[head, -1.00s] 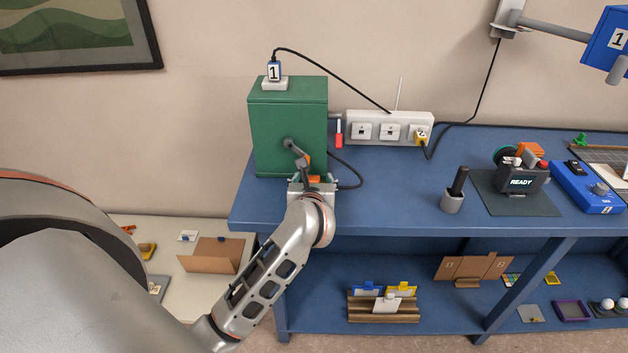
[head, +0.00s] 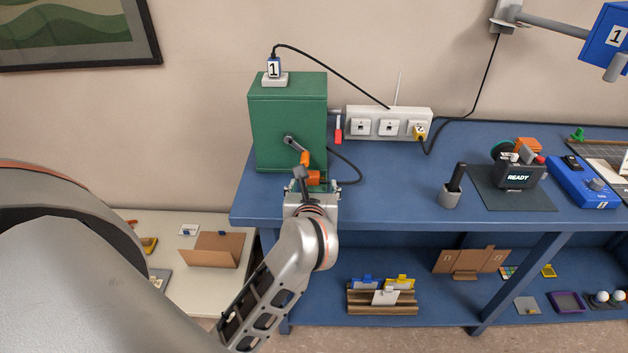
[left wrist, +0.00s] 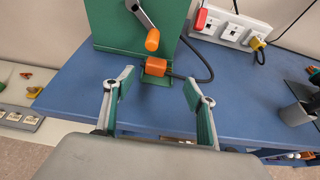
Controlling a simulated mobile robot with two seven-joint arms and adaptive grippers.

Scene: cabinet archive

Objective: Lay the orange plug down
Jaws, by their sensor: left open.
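The orange plug (head: 314,178) lies at the foot of the green cabinet (head: 288,120), near the front edge of the blue bench. In the left wrist view the plug (left wrist: 156,67) lies on its side on or against a small green piece, its black cord running off to the right. My left gripper (head: 312,190) is open, its fingers (left wrist: 158,84) standing apart on either side of the plug's line, on the near side of it. Nothing is between the fingers. My right gripper is not in view.
A crank with an orange grip (left wrist: 152,40) hangs from the cabinet front just above the plug. A white socket strip (head: 375,124) stands behind, with a red-handled item beside it. A grey cup (head: 450,198) stands to the right. Bench between cabinet and cup is mostly clear.

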